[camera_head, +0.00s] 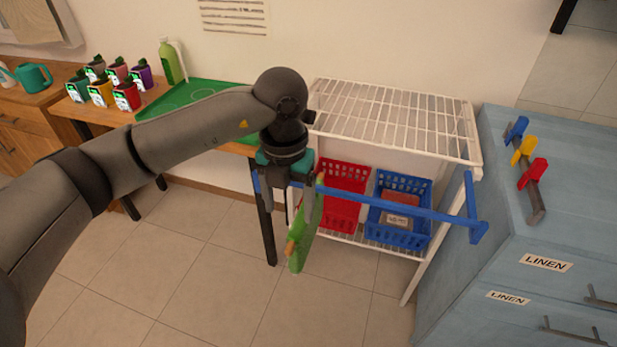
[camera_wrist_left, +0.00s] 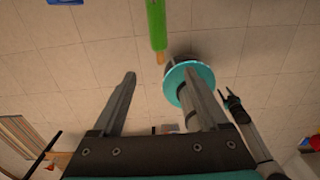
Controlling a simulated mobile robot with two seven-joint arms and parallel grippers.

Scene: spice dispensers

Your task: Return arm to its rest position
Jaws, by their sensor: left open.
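My left arm reaches across the camera_head view from the left. Its gripper (camera_head: 281,212) points down in front of the blue rail on the white rack.
A blue rail (camera_head: 430,214) sticks out before the white wire rack (camera_head: 400,115), which holds a red basket (camera_head: 343,190) and a blue basket (camera_head: 400,205). Spice dispensers (camera_head: 103,90) and a green tray (camera_head: 195,103) stand left. A blue cabinet (camera_head: 540,250) stands right. Floor in front is clear.

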